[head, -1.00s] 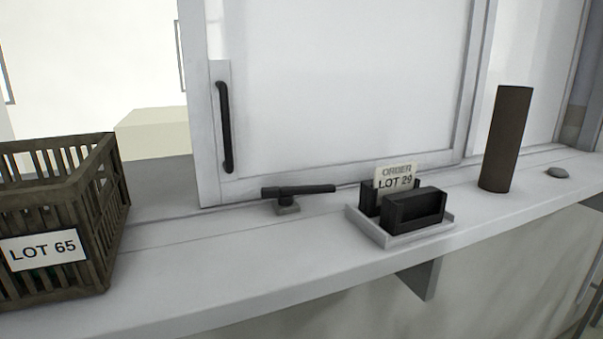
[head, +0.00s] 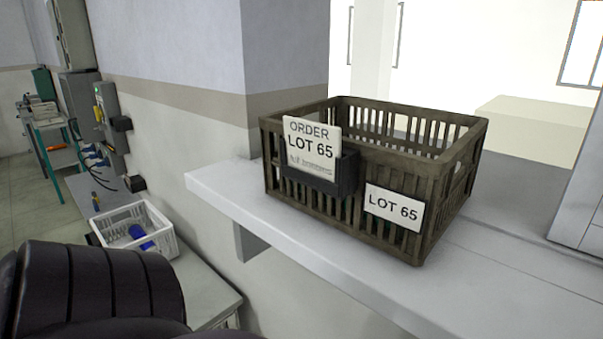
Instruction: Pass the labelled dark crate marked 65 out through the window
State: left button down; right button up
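The dark slatted crate (head: 445,190) stands upright on the pale window counter in the head view. A white label (head: 395,207) on its front reads LOT 65. A card (head: 312,148) reading ORDER LOT 65 sits in a small black holder (head: 335,178) at the crate's front left. I cannot tell whether that holder is fixed to the crate or stands in front of it. The window opening is behind the crate, and the edge of the sliding pane (head: 588,205) shows at the far right. Neither gripper is in view.
The counter (head: 480,285) is bare to the right of the crate, and its left end meets a wall corner. Below left, a white basket (head: 135,230) with a blue item stands on a lower bench. A pale block (head: 545,125) lies beyond the opening.

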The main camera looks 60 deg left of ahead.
aim_at(421, 195)
jog(key=u, duration=1.1)
jog(key=k+l+u, duration=0.1)
jog(key=l+u, duration=0.25)
jog(key=k+l+u, duration=0.1)
jog(key=u, duration=0.3)
